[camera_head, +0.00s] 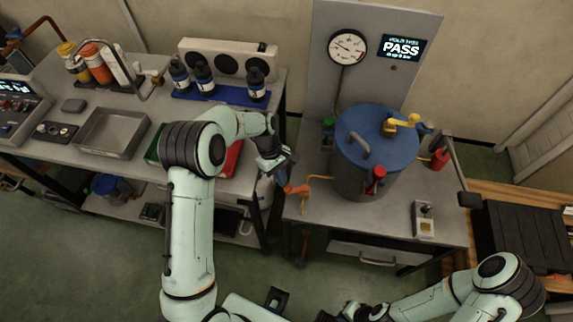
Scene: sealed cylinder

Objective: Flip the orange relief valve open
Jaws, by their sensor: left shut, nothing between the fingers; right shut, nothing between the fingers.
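The sealed cylinder (347,180) is a grey drum with a blue lid (384,150) on the right-hand bench. The orange relief valve (298,190) shows at its left side, at the bench's left edge, by a thin orange pipe (318,178). My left gripper (283,178) is shut and empty, right beside the valve's left end. I cannot tell whether they touch, and the gripper partly hides that end. My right gripper (328,315) is shut and empty at the bottom edge, low and far from the cylinder, partly cut off.
A gauge (347,46) and a lit PASS display (401,48) are on the panel behind. A red knob (377,174) and a yellow lever (400,123) are on the cylinder. A switch box (423,219) stands at the bench's front right. The left bench (62,151) holds trays and bottles.

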